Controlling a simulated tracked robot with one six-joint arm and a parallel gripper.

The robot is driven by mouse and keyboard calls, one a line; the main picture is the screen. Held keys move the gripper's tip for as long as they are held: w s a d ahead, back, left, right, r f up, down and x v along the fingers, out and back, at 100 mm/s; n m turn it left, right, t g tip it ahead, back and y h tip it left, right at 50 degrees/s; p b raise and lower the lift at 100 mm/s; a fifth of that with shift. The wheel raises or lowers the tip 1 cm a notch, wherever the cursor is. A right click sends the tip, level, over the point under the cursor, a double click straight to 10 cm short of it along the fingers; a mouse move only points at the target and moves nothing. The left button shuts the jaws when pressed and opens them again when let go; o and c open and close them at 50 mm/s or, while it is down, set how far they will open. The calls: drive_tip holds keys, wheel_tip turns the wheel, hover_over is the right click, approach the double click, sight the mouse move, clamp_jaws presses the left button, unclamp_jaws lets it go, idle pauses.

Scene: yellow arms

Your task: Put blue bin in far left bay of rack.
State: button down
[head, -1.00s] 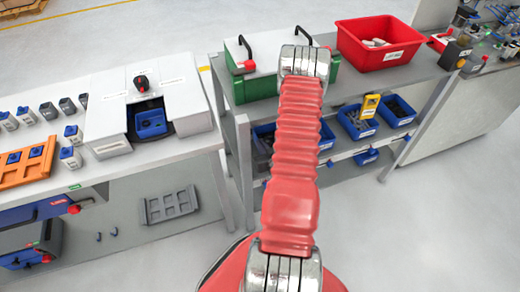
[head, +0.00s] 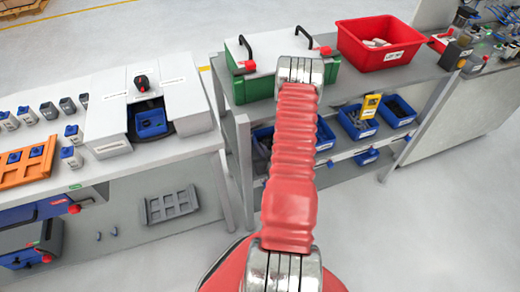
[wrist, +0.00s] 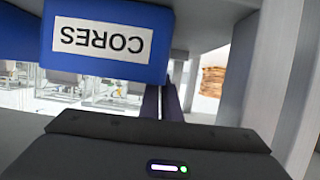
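In the wrist view a blue bin labelled CORES (wrist: 112,20) fills the upper left, its label upside down. My gripper (wrist: 163,92) shows there as two dark, narrow fingers by the bin's lower right edge. The bin covers part of them, so I cannot tell whether they grip it or only lie beside it. In the head view the rack (head: 428,82) stands right of centre, with several blue bins on its shelves, including two at the right (head: 357,122) (head: 399,112). Another blue bin (head: 263,142) is at the left. My arm hides the middle bays and my gripper.
A green case (head: 262,88) and a red tub (head: 380,45) stand on the rack's top. A yellow device (head: 370,106) is at the blue bins. A pale upright (wrist: 276,70) stands close on the right in the wrist view. A workbench (head: 190,150) is at the left.

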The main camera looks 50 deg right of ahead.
drive_tip(key=c, duration=2)
unclamp_jaws()
drive_tip(key=v, duration=1.2)
drive_tip(key=shift+s, duration=0.1)
